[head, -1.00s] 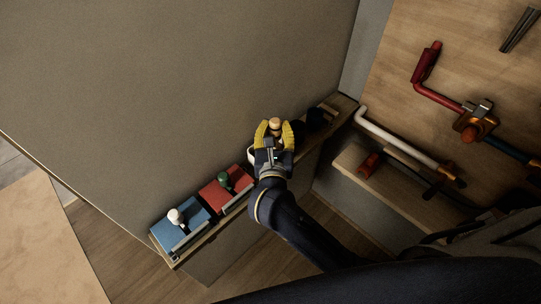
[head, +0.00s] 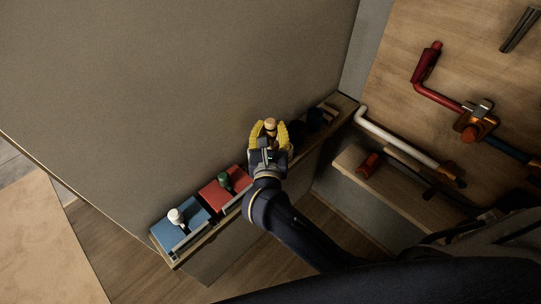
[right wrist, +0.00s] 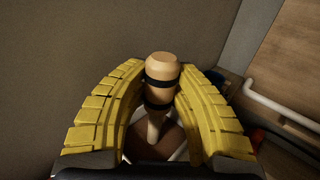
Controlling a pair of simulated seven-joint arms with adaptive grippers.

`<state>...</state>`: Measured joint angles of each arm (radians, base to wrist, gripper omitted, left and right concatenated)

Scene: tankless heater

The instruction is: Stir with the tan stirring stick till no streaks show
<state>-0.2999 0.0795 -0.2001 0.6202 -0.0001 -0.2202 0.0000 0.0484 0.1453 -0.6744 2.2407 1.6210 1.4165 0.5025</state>
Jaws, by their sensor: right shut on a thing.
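The tan stirring stick (right wrist: 162,68) stands between the yellow fingers of my right gripper (right wrist: 160,95) in the right wrist view, with dark bands around it. The fingers are shut on it. In the head view the stick's top (head: 270,125) shows between the fingertips of my right gripper (head: 269,133), over the narrow shelf. In the wrist view the stick's lower end goes down into a pale-rimmed container (right wrist: 180,152), mostly hidden by the gripper; its contents and any streaks cannot be made out. My left gripper is not in view.
A blue box with a white knob (head: 176,216) and a red box with a green knob (head: 224,179) sit on the shelf to the left. Dark items (head: 316,120) stand close on the right.

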